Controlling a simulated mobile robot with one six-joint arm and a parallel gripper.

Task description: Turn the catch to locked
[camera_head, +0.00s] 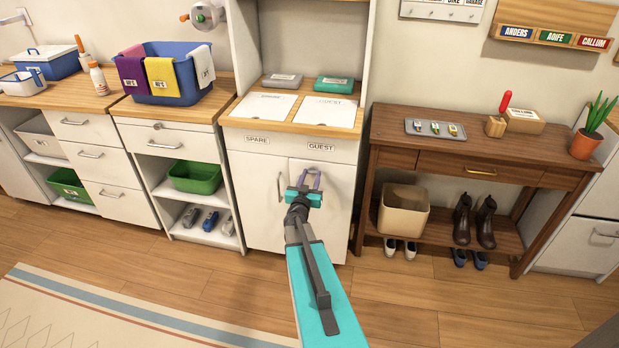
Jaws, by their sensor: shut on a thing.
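My gripper (312,178) is at the front of the white two-door cabinet (266,222), in the middle of the view, near the upper part of its right door (328,215). Its jaws are shut on a small part there. The jaws and wrist hide most of that part, so I cannot tell whether it is the catch or a handle, or how it is turned. The left door has an upright metal handle (279,187) just left of my gripper. Both doors look closed.
A drawer unit (160,140) stands left; a wooden console table (455,160) stands right, with a bin (403,210) and shoes below. The floor (440,290) in front is clear.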

